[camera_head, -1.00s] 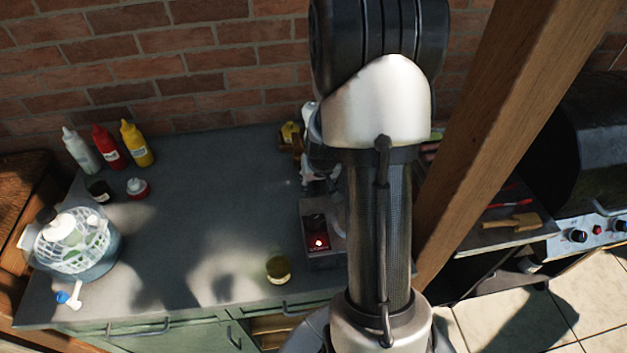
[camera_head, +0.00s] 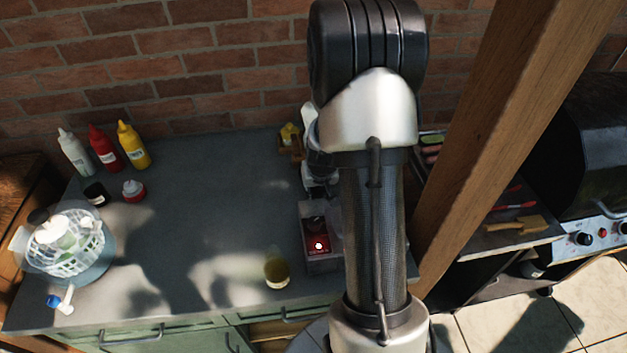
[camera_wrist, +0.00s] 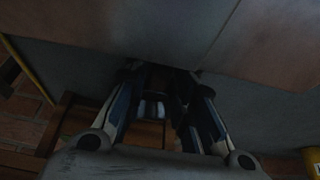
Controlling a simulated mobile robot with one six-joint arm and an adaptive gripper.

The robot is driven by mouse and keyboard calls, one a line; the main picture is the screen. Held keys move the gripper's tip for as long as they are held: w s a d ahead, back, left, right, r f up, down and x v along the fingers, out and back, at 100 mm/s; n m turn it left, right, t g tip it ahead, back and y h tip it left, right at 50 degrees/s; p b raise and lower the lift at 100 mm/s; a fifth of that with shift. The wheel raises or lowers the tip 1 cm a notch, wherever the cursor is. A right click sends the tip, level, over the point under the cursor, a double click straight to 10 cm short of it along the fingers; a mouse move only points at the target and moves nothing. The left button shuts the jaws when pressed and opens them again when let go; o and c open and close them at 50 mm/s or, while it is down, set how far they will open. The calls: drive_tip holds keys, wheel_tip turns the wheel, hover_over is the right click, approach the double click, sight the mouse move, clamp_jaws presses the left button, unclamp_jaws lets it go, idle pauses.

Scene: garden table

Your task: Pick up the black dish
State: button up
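A small, dark, round thing (camera_head: 97,194) with a pale patch stands at the left of the grey counter in the head view; it may be the black dish, but it is too small to be sure. No dish can be made out near the fingers.
Sauce bottles (camera_head: 105,147) and a red-and-white jar (camera_head: 134,190) stand at the left. A salad spinner (camera_head: 64,243) is nearer. A yellowish jar (camera_head: 277,270) stands at the front edge, beside a box (camera_head: 318,262). A wooden post (camera_head: 500,140) rises right. The counter's middle is clear.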

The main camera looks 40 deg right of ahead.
clamp_jaws()
drive_tip(key=shift+r, duration=0.15)
